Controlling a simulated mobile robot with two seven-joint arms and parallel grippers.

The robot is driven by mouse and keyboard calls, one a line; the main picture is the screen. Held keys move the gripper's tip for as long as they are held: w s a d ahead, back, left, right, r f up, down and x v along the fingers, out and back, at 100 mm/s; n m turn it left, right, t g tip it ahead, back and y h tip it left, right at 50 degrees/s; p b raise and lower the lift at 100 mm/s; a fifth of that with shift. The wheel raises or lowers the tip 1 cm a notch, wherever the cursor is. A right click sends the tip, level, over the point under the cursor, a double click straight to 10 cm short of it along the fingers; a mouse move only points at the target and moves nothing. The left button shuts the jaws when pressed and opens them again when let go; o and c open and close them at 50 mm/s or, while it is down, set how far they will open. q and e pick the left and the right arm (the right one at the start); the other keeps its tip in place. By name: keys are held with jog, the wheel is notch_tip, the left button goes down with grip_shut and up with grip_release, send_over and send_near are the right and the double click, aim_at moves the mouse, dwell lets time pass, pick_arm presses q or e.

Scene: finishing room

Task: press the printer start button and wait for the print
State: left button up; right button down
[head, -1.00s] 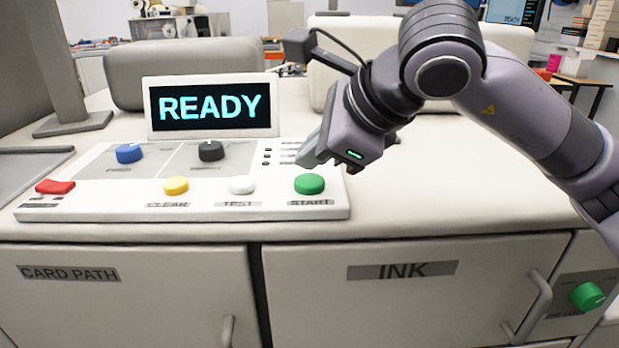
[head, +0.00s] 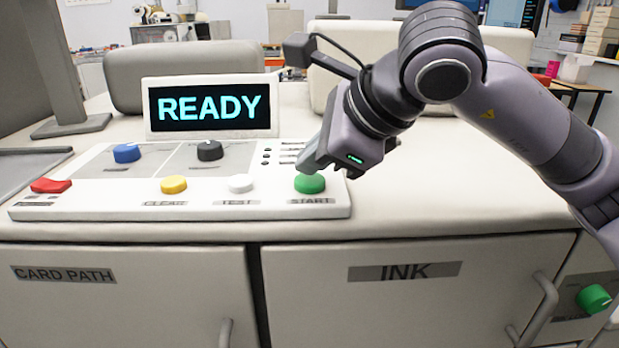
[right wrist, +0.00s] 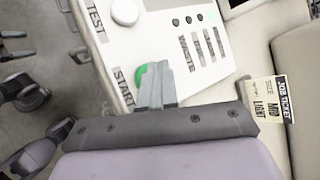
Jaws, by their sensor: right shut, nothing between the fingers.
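The green START button (head: 310,184) sits at the right end of the white control panel (head: 110,211). The display (head: 209,107) behind the panel reads READY. My right gripper (head: 305,164) is shut and empty, its fingertips just behind and above the START button. In the right wrist view the closed fingers (right wrist: 154,85) cover part of the green button (right wrist: 141,74); I cannot tell whether they touch it. My left gripper is not in view.
White TEST (head: 241,183), yellow CLEAR (head: 174,185) and red (head: 51,186) buttons line the panel front, with blue (head: 127,153) and black (head: 210,150) knobs behind. INK and CARD PATH doors are below.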

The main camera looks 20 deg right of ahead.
aim_at(314, 181)
jog(key=shift+f+b, duration=0.25)
jog(key=shift+b, duration=0.05)
jog(key=shift+r, duration=0.15)
dwell(0.5)
jog(key=shift+r+p, duration=0.35)
jog(key=shift+r, duration=0.25)
jog(key=shift+r+p, duration=1.5)
jog(key=shift+r, duration=1.05)
